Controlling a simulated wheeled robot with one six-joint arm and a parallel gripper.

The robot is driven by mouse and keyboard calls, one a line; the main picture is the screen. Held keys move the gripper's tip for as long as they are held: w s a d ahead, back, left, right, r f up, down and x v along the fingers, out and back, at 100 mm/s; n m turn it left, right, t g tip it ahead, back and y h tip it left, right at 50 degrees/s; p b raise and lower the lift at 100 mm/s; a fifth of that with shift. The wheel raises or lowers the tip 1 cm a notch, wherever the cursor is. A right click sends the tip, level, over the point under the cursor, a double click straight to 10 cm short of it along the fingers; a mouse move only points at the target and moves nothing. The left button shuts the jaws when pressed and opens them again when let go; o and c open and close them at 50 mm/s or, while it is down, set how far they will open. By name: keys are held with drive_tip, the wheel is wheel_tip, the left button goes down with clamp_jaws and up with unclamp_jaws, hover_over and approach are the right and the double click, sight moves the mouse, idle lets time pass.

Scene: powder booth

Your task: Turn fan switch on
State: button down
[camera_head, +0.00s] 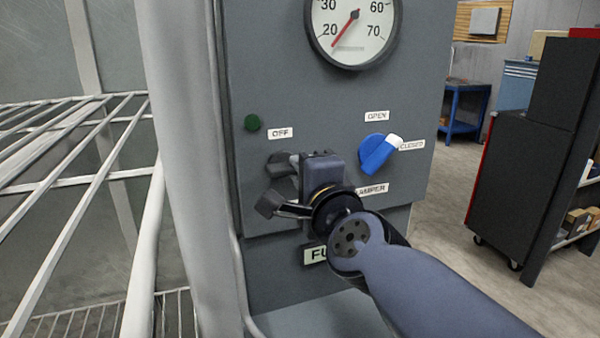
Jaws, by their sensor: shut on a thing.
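The fan switch (281,164) is a dark knob on the grey control panel (330,100), just below a white OFF label (281,133). My gripper (279,184) is at the knob, with its dark fingers shut on it. The gripper body and wrist come in from the lower right and hide the knob's right side and the panel behind. Which way the knob points is hard to tell, as is any label beside it.
A blue damper knob (375,154) with a white tip points toward CLOSED, close to the right of my wrist. A white wire rack (75,165) stands left; floor is free at right before a black cabinet (520,160).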

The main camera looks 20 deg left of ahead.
idle(0.3)
drive_tip(key=c, duration=1.5)
unclamp_jaws()
drive_tip(key=shift+o, duration=0.2)
drive_tip(key=shift+s, duration=0.1)
drive_tip(key=p+v, duration=0.4)
drive_tip(key=v, duration=0.6)
drive_tip(key=shift+s+d, duration=0.2)
drive_tip(key=shift+d, duration=0.05)
drive_tip(key=b+x, duration=0.4)
drive_tip(key=x, duration=0.7)
